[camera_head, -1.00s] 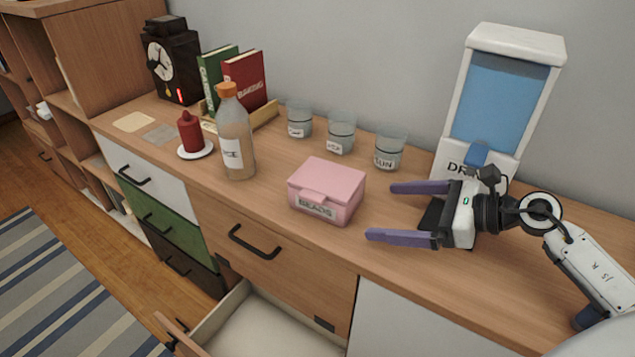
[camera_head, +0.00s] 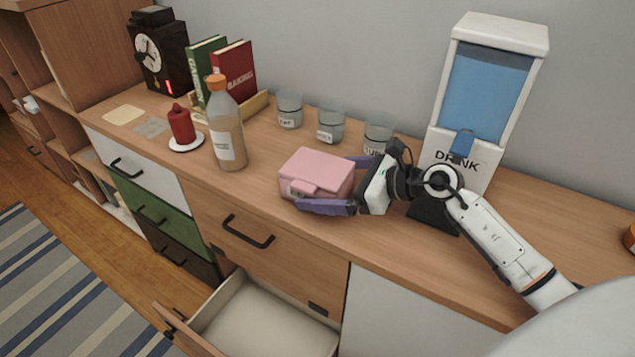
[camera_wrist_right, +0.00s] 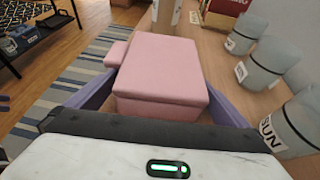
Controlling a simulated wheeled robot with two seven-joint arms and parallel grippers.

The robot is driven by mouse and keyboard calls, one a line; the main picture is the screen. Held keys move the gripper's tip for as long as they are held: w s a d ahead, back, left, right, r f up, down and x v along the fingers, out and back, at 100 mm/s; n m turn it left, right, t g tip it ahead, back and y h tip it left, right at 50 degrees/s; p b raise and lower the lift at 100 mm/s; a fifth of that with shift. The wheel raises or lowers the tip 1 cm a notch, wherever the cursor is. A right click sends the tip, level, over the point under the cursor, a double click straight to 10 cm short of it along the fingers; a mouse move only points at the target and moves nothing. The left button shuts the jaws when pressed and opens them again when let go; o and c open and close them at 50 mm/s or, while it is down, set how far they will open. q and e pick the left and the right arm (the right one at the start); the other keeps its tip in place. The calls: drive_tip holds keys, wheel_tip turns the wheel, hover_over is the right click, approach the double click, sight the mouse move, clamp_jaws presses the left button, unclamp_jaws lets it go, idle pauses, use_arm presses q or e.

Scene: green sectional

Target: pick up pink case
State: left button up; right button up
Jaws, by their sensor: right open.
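The pink case (camera_head: 316,172) sits on the wooden cabinet top near its front edge, lid closed. In the right wrist view the pink case (camera_wrist_right: 161,72) lies between the two purple fingers. My right gripper (camera_head: 338,184) is open around the case, one finger along its front side and the other behind it. The front finger covers part of the case's label. In the right wrist view both fingers of the gripper (camera_wrist_right: 160,100) lie beside the case; I cannot tell whether they touch it. My left gripper is not in view.
A bottle (camera_head: 226,130) and a red candle (camera_head: 181,125) stand left of the case. Several glass jars (camera_head: 331,124) stand behind it. A drink dispenser (camera_head: 484,100) stands behind my right arm. An open drawer (camera_head: 262,318) juts out below.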

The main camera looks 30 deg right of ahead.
drive_tip(key=shift+w, duration=0.1)
drive_tip(key=shift+c, duration=0.3)
drive_tip(key=c, duration=1.1)
drive_tip(key=shift+r, duration=0.1)
